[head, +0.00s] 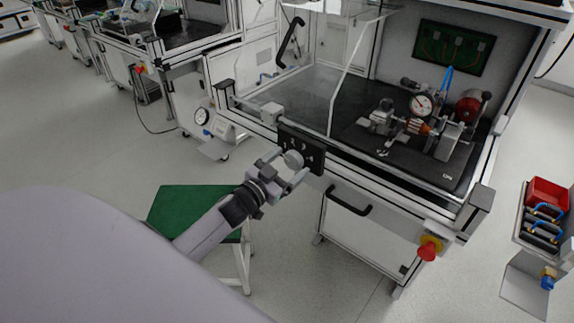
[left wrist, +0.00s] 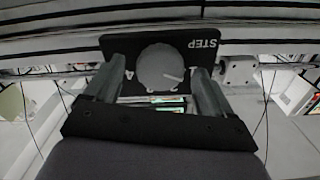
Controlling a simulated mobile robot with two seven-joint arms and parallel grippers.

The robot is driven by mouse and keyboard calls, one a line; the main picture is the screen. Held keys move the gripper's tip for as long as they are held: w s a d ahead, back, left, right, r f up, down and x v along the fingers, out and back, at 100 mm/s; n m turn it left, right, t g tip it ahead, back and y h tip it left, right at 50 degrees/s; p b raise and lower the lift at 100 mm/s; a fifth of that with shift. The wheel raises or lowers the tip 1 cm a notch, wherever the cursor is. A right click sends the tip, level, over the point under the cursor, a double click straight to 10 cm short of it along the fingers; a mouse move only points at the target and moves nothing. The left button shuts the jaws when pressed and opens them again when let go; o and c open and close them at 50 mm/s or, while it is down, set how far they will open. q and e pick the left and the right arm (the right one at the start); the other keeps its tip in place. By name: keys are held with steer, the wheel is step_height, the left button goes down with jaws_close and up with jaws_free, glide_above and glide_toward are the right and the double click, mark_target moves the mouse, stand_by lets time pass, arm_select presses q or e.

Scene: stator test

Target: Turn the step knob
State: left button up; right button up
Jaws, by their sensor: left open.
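The step knob (head: 293,159) is a round grey dial on a black plate (head: 315,160) at the front edge of the workbench. In the left wrist view the knob (left wrist: 160,67) shows a white pointer line, and the plate (left wrist: 120,44) bears the word STEP, upside down. My left gripper (head: 289,171) is open, with one finger on each side of the knob in the picture. In the left wrist view the gripper (left wrist: 158,88) fingers flank the knob with gaps visible; I cannot tell whether they touch it. My right gripper is not in view.
A black drawer handle (head: 348,201) and a red emergency button (head: 427,251) are on the bench front. A clear guard (head: 345,75) stands above the bench. A green-topped stool (head: 185,205) stands left of the bench. A red bin (head: 546,196) is at the right.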

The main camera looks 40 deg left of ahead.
arm_select(q)
steer(key=c, duration=1.1)
steer(key=shift+o, duration=0.2)
steer(key=shift+m, duration=0.3)
steer(key=m, duration=0.3)
steer(key=shift+m, duration=0.3)
steer(key=shift+m+b, duration=0.6)
steer(key=shift+m, duration=1.7)
steer(key=o, duration=1.1)
steer(key=shift+c, duration=0.2)
